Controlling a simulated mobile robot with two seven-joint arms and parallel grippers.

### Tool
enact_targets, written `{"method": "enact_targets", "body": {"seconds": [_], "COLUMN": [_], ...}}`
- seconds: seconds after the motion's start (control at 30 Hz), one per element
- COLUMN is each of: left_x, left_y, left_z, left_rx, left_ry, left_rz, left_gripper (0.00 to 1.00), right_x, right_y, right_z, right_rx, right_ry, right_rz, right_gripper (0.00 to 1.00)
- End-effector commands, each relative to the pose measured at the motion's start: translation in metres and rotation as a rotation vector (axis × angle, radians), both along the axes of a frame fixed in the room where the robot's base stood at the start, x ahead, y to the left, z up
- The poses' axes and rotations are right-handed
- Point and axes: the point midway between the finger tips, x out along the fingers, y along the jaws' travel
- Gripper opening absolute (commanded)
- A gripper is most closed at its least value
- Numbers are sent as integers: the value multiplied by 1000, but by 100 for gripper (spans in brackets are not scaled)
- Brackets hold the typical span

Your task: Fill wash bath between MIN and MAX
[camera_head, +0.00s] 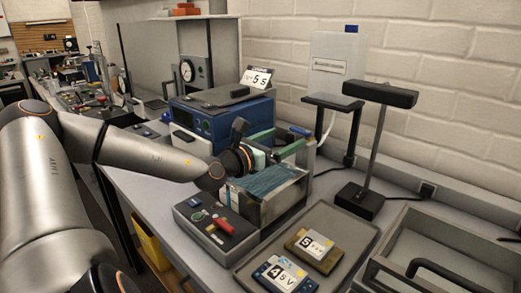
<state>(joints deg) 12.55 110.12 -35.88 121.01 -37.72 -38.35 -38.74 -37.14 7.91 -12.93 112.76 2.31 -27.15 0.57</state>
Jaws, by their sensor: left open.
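The wash bath (288,199) looks like an open metal tank on the bench, with blue ribbed material inside; its level marks cannot be read. A white supply container (334,65) stands on a raised dark shelf behind, with a pale hose (326,128) hanging down. My left gripper (262,158) is open above the bath's back left part; its fingers are small and partly hidden by the wrist. My right gripper is out of view.
A tray (345,222) in front right holds a brown block marked 5 (314,250) and a blue block marked 4 (284,275). A dark lamp-like stand (372,150) rises behind it. A blue device (225,118) stands behind my wrist. A handled open bin (440,240) is at right.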

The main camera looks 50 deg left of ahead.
Motion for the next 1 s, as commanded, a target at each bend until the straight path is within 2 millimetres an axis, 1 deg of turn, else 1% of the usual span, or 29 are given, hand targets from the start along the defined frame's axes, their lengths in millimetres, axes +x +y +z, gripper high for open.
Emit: {"method": "enact_targets", "body": {"seconds": [0.03,0.3,0.5,0.7,1.0], "left_x": [-7,-47,-68,-74,-74], "left_y": [-1,-4,-6,-7,-7], "left_z": [0,0,1,0,0], "left_rx": [5,4,3,0,1], "left_ry": [-1,-2,-2,-1,-1], "left_rz": [-2,0,1,2,1], "left_gripper": [100,100,100,100,100], "right_x": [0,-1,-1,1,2], "right_y": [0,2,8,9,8], "right_z": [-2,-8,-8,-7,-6], "right_rx": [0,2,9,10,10], "right_ry": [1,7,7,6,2], "right_rz": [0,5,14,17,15], "right_gripper": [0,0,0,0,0]}}
